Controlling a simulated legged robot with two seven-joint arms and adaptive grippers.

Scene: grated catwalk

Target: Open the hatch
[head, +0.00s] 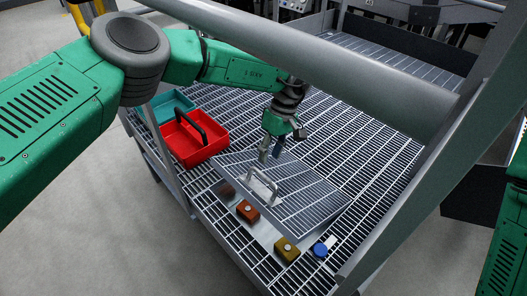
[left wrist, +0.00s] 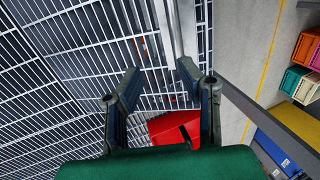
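The hatch (head: 318,199) is a grated panel in the catwalk floor, with a plain metal strip along its near-left side. It appears to lie flat or nearly flat. A light metal handle (head: 262,184) stands up near its left end. My left gripper (head: 270,152) hangs pointing down just above and beyond the handle, apparently not holding it. In the left wrist view its fingers (left wrist: 159,72) are spread with nothing between them. Grey bars (left wrist: 175,30) run beyond the fingertips there; I cannot tell whether they belong to the handle. My right gripper is not in view.
A red tray (head: 205,148) with a black handle and a teal box (head: 168,106) stand left of the hatch. A thick grey rail (head: 330,70) crosses above.

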